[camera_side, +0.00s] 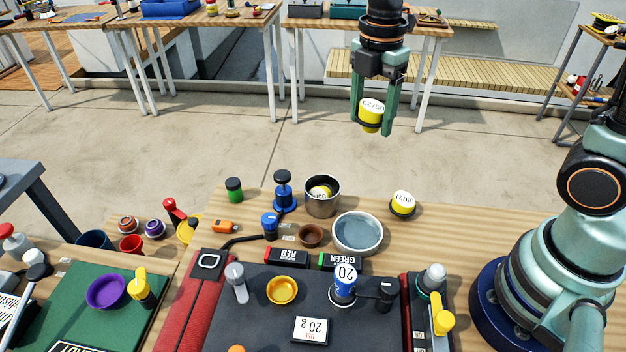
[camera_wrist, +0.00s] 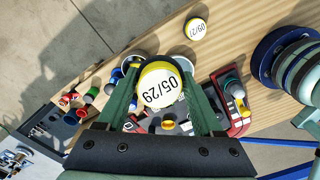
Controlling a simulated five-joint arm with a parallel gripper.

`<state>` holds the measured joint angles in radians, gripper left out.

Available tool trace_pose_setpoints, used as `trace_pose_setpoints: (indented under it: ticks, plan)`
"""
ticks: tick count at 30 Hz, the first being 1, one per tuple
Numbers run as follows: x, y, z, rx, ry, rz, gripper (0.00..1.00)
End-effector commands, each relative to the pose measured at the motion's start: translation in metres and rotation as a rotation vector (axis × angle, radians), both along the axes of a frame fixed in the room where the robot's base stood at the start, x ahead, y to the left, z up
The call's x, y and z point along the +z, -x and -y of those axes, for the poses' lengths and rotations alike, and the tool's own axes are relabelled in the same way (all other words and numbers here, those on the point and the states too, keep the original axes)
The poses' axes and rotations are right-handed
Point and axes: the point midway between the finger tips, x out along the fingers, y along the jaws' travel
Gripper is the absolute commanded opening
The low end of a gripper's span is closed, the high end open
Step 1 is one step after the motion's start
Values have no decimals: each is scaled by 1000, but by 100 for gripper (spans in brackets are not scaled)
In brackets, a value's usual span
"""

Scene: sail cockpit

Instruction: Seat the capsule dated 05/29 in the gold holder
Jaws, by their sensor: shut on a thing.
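My gripper (camera_side: 372,126) is shut on a yellow capsule (camera_side: 371,112) with a white top and holds it high above the far side of the table. In the wrist view the capsule's top (camera_wrist: 160,87) reads 05/29, and it sits between the two green fingers. A small gold round dish, apparently the gold holder (camera_side: 283,290), stands on the dark mat, well below and left of my gripper. It looks empty. A second yellow capsule (camera_side: 403,204), marked 05/27 in the wrist view (camera_wrist: 195,29), stands on the wood in a dark base.
A steel cup (camera_side: 322,198) contains another yellow-and-white capsule. A grey bowl (camera_side: 357,233) and a brown dish (camera_side: 311,236) lie beyond the mat.

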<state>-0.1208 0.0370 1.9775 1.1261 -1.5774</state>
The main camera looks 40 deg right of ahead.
Motion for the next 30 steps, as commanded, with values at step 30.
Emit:
trace_pose_setpoints:
  ticks: [30]
  plan:
    - [-96, 88, -256, 783, 1, -1, 12]
